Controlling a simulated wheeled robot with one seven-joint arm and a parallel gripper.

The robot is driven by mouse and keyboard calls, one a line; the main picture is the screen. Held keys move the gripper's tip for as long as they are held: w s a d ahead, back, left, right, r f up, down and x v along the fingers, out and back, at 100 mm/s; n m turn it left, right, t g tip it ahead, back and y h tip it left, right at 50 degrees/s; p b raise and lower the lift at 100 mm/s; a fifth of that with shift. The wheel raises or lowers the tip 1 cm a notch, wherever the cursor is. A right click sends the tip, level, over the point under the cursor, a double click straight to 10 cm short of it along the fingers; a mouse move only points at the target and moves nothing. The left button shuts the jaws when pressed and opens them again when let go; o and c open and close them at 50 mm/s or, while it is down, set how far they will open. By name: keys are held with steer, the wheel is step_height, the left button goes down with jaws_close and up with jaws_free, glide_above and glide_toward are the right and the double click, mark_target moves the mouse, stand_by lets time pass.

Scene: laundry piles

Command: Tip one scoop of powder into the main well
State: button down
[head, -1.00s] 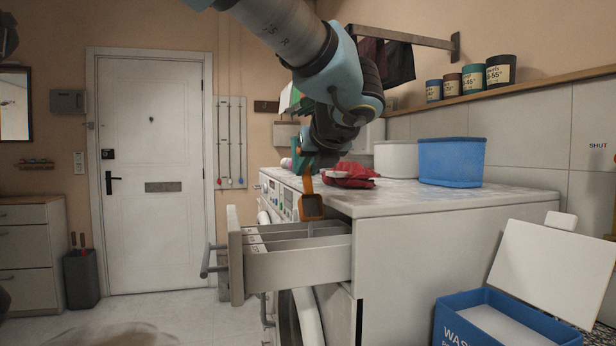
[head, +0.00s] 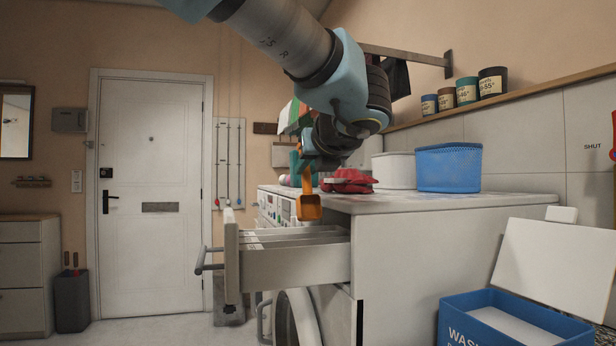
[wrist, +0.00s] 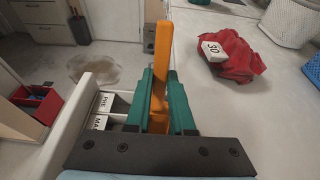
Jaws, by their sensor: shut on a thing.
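My gripper (head: 312,180) is shut on the handle of an orange scoop (head: 308,207). The scoop hangs below the fingers, its bowl at the lower end, over the back part of the open detergent drawer (head: 290,270). In the wrist view the orange handle (wrist: 162,50) stands between my green fingers (wrist: 158,105). The drawer's compartments lie just left of the fingers there, with labels (wrist: 103,110) reading "PRE" and "MA", partly covered. I cannot see powder in the scoop or the main well's inside; the fingers hide part of the drawer.
The washer's worktop (head: 430,200) carries a red cloth bundle (head: 349,182) with a "30" tag in the wrist view, a white basket (head: 393,170) and a blue basket (head: 449,168). A blue box (head: 510,322) stands at the lower right.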

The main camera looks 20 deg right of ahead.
steer(key=shift+s+a+r+t+b, duration=0.1)
steer(key=shift+s+t+b, duration=0.5)
steer(key=shift+b, duration=1.35)
steer(key=shift+s+r+t+b, duration=0.1)
steer(key=shift+s+t+b, duration=0.2)
steer(key=shift+t+b, duration=1.1)
steer(key=shift+r+g+b, duration=0.15)
steer(key=shift+g+b, duration=0.3)
steer(key=shift+g, duration=0.15)
